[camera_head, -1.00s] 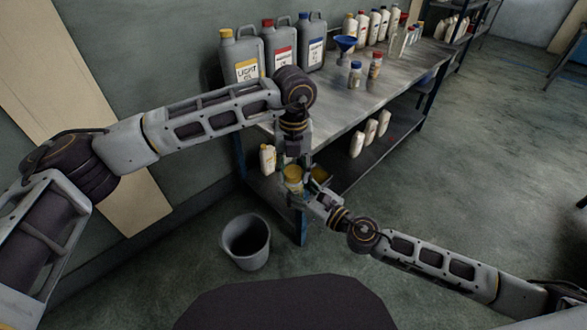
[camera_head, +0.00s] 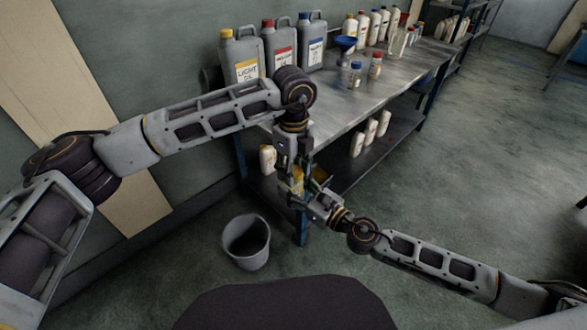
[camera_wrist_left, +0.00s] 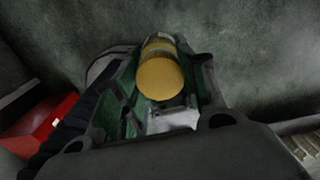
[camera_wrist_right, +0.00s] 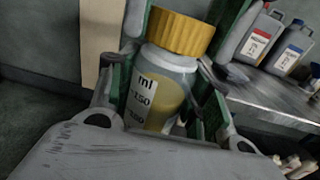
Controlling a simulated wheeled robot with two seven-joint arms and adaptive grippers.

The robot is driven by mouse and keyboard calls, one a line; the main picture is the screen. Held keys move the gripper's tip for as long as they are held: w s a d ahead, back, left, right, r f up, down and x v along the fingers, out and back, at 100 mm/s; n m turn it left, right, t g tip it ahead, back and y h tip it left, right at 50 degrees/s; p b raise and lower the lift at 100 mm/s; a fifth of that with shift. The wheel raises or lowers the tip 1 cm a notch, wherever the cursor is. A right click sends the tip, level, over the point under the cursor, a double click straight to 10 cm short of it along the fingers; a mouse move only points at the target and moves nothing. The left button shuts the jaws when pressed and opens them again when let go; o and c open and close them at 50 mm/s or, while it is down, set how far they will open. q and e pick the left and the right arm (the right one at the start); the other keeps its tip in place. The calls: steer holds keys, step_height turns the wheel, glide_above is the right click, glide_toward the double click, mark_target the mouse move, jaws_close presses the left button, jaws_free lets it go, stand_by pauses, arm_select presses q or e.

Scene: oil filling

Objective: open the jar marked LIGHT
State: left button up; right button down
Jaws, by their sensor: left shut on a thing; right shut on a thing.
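A small clear jar (camera_wrist_right: 160,90) with a ribbed yellow lid (camera_wrist_right: 181,33) and amber liquid is held upright in my right gripper, off the table. A volume scale faces the right wrist camera; no LIGHT mark can be read on it. My right gripper (camera_head: 307,191) is shut on the jar body, its green pads on both sides. My left gripper (camera_head: 296,172) comes from above and is shut on the lid, which shows between its fingers in the left wrist view (camera_wrist_left: 161,78). The lid sits on the jar. In the head view the grippers mostly hide the jar.
The metal workbench (camera_head: 335,108) stands just behind the grippers. On it are a LIGHT canister (camera_head: 240,62), two more canisters, a blue funnel (camera_head: 346,44), a blue-capped jar (camera_head: 355,74) and a red-capped jar (camera_head: 375,66). A grey bucket (camera_head: 246,242) stands on the floor below.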

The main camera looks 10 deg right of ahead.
arm_select(q)
steer(key=shift+w+n, duration=0.1)
steer(key=shift+n, duration=2.2)
steer(key=o, duration=1.1)
steer(key=shift+r, duration=0.1)
steer(key=shift+r, duration=2.2)
steer(key=shift+c, duration=0.2)
